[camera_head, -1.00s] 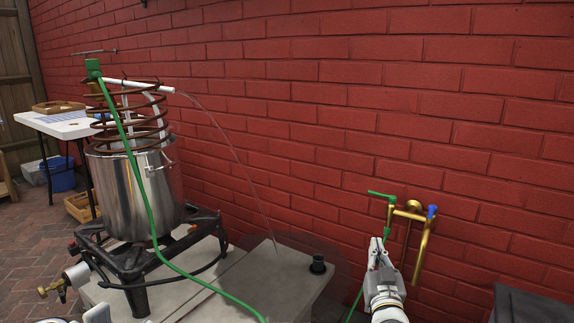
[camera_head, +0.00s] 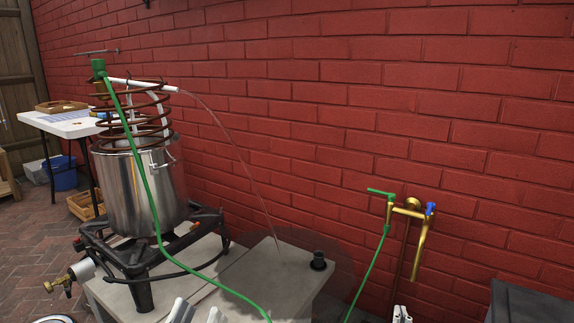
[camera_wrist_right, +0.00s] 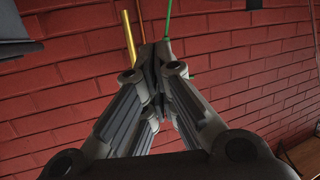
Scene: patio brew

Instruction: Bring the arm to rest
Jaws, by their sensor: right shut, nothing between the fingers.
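My right gripper (camera_head: 402,313) shows only its tips at the bottom edge of the head view, below the brass tap (camera_head: 408,212). In the right wrist view (camera_wrist_right: 152,55) its fingers meet, shut and empty. The tap's brass spout and the green hose show beyond the fingertips there. My left gripper (camera_head: 197,313) shows at the bottom edge of the head view as two pale finger ends with a gap between them, in front of the stone slab (camera_head: 240,285). Nothing shows between them. The rest of both arms is out of the head view.
A steel pot (camera_head: 140,195) with a copper coil (camera_head: 150,100) stands on a black burner (camera_head: 135,255). A green hose (camera_head: 150,200) hangs in front of it. A thin stream arcs from the white tube (camera_head: 145,85). A dark box (camera_head: 525,303) stands at bottom right.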

